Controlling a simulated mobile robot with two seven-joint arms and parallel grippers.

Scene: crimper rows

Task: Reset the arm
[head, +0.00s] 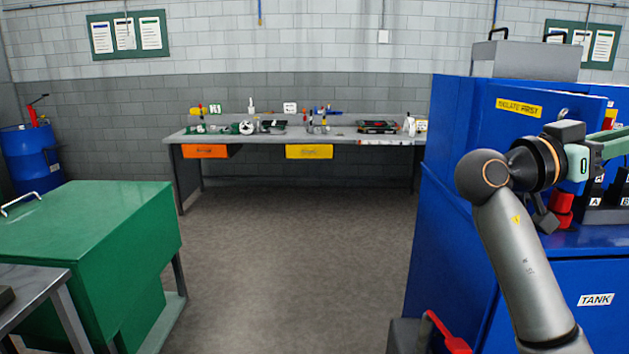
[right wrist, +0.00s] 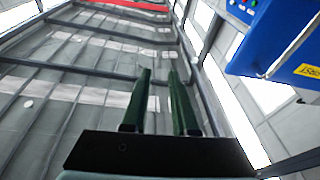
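My right arm (head: 525,262) rises from the bottom right in the head view and bends at a round grey joint in front of the blue cabinet. Its far end runs off to the right, so I cannot make out the fingers there. In the right wrist view my right gripper (right wrist: 160,85) shows two dark green fingers with a gap between them and nothing in it. The fingers point toward the roof and high walls. My left arm and gripper are not in view.
A blue cabinet (head: 438,190) stands close by my right arm, with a grey box (head: 525,60) on top. A green chest (head: 95,245) is at the left. A workbench (head: 250,137) with small tools stands at the back wall. The floor between is clear.

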